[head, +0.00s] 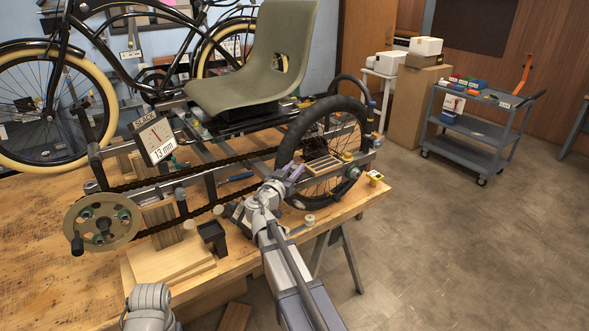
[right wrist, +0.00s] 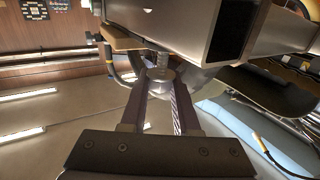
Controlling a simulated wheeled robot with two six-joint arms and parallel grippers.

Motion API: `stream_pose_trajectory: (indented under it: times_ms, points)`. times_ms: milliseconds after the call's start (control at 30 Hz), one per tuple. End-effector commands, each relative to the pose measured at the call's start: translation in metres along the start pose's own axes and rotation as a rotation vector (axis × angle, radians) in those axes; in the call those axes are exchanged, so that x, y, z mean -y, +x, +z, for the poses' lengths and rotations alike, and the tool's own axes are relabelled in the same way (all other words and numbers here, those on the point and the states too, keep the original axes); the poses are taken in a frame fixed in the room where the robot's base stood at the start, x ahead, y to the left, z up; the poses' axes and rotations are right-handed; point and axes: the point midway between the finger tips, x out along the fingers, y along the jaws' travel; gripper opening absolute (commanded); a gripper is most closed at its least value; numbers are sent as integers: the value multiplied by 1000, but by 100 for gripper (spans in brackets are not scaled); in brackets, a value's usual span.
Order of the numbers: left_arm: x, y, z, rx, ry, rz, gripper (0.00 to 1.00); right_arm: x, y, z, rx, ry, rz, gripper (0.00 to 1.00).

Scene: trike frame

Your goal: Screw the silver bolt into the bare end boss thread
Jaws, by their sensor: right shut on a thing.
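My right gripper (head: 291,170) is at the rear of the trike frame, in front of the black rear wheel. In the right wrist view my right gripper (right wrist: 160,88) is shut on the silver bolt (right wrist: 160,78), holding its round head between the fingertips. The bolt's threaded shank points away from the gripper, up to the underside of the metal frame (right wrist: 187,22). The boss thread is hidden there, and I cannot tell whether the shank is in it. The bolt cannot be made out in the head view.
The wooden bench (head: 50,215) carries the trike with its chain, grey-green seat (head: 255,65) and black rear wheel (head: 284,130). A dial marked SLACK (head: 157,140) reads 13 mm. Wooden blocks (head: 165,262) lie at the front edge. A tool cart (head: 478,125) stands on open floor.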

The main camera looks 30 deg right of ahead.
Motion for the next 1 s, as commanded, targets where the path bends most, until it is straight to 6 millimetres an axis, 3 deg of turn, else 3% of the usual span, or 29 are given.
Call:
stream_pose_trajectory:
  times_ms: [833,867,1000]
  points:
    - [-2,21,-1,0,0,0,50,0,0,22,0,0,0,0]
    - [-2,21,-1,0,0,0,50,0,0,21,0,0,0,31]
    - [-2,20,-1,0,0,0,50,0,0,20,0,0,0,46]
